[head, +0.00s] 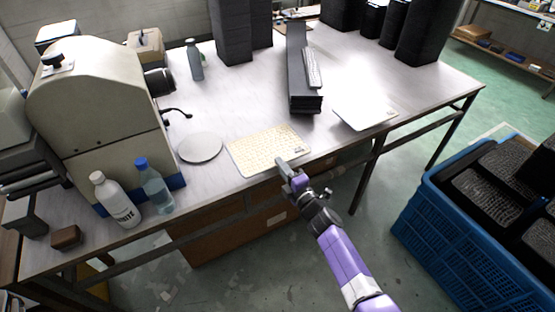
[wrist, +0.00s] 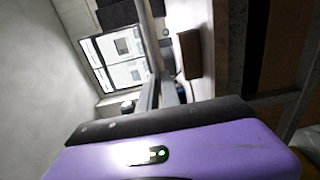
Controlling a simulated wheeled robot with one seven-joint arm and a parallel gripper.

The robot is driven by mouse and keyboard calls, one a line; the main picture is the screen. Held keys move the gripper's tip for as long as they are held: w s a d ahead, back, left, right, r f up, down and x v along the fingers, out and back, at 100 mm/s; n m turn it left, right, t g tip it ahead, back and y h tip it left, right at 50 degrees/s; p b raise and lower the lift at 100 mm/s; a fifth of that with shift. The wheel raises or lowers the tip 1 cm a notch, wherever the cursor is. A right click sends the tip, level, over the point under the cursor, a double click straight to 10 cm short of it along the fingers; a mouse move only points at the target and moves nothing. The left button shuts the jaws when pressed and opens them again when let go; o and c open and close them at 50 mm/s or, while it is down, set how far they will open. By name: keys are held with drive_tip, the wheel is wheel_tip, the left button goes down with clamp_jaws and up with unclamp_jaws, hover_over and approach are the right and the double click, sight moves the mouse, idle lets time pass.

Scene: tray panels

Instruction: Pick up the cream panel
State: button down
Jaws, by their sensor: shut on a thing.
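The cream panel (head: 262,149), a thin patterned rectangle with a small dark label, is at the near edge of the light table top. My gripper (head: 283,164) is at the panel's near edge, right of its middle, and is shut on it. In the wrist view the two grey fingers (wrist: 163,92) point away from the camera. The panel is hard to make out between them there. I cannot tell whether the panel lies flat on the table or is slightly raised.
A round grey disc (head: 200,147) lies left of the panel, and a white panel (head: 364,115) lies to its right. A dark stack (head: 300,75) stands behind. Bottles (head: 153,186) and a large machine (head: 100,110) are at left. A blue crate (head: 450,240) is at right.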

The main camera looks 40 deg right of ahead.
drive_tip(key=s+p, duration=0.1)
drive_tip(key=s+a+r, duration=0.1)
drive_tip(key=s, duration=0.1)
drive_tip(key=s+r+p, duration=0.1)
drive_tip(key=shift+s+a+r+p, duration=0.15)
drive_tip(key=shift+p, duration=0.15)
